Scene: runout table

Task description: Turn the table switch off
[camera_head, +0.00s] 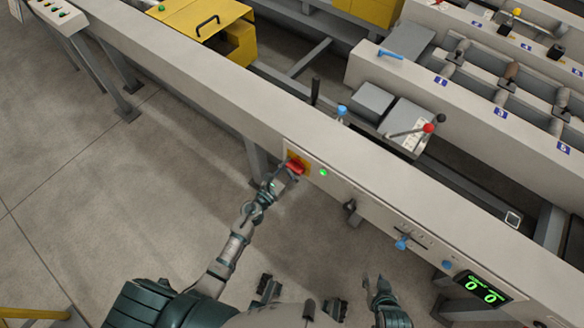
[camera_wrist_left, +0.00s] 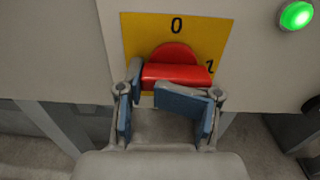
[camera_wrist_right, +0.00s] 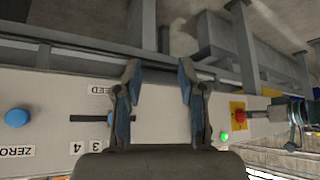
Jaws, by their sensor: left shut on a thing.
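The table switch is a red rotary handle (camera_head: 296,166) on a yellow plate on the front face of the long grey table. In the left wrist view the red handle (camera_wrist_left: 178,74) lies roughly level, with "0" above it on the yellow plate (camera_wrist_left: 205,28) and a turned "1" at its right. My left gripper (camera_head: 284,175) is at the switch. Its blue-padded fingers (camera_wrist_left: 165,92) are shut on the handle and partly cover its lower edge. My right gripper (camera_head: 375,288) is open and empty, and its fingers (camera_wrist_right: 159,72) stand apart, well away from the switch.
A lit green lamp (camera_head: 323,172) sits right of the switch.

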